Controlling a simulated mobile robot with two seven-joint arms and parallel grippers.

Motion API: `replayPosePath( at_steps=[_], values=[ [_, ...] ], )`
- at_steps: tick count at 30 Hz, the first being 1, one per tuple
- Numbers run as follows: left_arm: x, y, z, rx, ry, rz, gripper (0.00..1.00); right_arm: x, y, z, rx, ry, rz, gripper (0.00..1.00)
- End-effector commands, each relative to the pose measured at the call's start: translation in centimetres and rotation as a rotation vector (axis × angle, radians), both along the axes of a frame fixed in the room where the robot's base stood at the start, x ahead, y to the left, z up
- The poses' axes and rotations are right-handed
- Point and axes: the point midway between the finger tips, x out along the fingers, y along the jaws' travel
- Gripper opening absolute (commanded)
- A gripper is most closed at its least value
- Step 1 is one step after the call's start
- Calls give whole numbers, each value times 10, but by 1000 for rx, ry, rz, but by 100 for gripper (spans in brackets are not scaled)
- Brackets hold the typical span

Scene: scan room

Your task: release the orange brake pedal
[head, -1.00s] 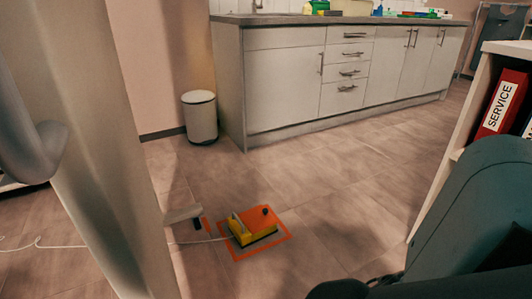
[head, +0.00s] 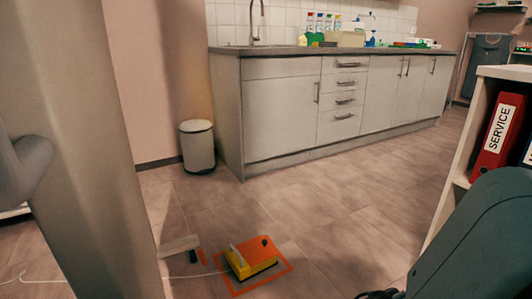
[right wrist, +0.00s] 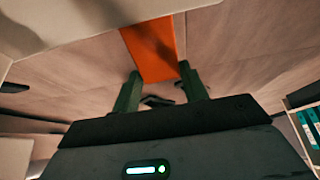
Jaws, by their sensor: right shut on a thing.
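The floor pedal unit (head: 250,264) sits low in the middle of the head view, inside an orange outline on the tiles. It has a yellow body, an orange part with a dark knob (head: 265,241) and a pale upright plate. I cannot tell whether the pedal is pressed. My right gripper (right wrist: 160,76) is shut on a flat orange thing (right wrist: 152,45) with a dark smudge, between its fingertips in the right wrist view. In the head view my right arm is at the lower right, apart from the pedal in the picture, and the held thing does not show. My left gripper is out of view.
A pale flat piece (head: 178,246) and a white cable (head: 35,281) lie left of the pedal. A bin (head: 197,148) stands beside the counter cabinets (head: 282,112). A shelf with a red SERVICE binder (head: 500,132) is at the right. The floor towards the cabinets is clear.

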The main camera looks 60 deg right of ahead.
Motion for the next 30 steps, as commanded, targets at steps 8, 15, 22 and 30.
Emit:
replayPosePath(
  at_steps=[8, 15, 22, 30],
  values=[
    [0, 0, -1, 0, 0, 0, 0, -3, 2, 2, 11, 18, 1, 2],
    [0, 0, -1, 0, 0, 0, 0, -3, 2, 2, 10, 17, 1, 56],
    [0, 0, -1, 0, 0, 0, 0, -2, 1, 1, 7, 14, 0, 65],
    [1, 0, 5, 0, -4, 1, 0, 4, -3, 13, 5, 10, 0, 65]
  ],
)
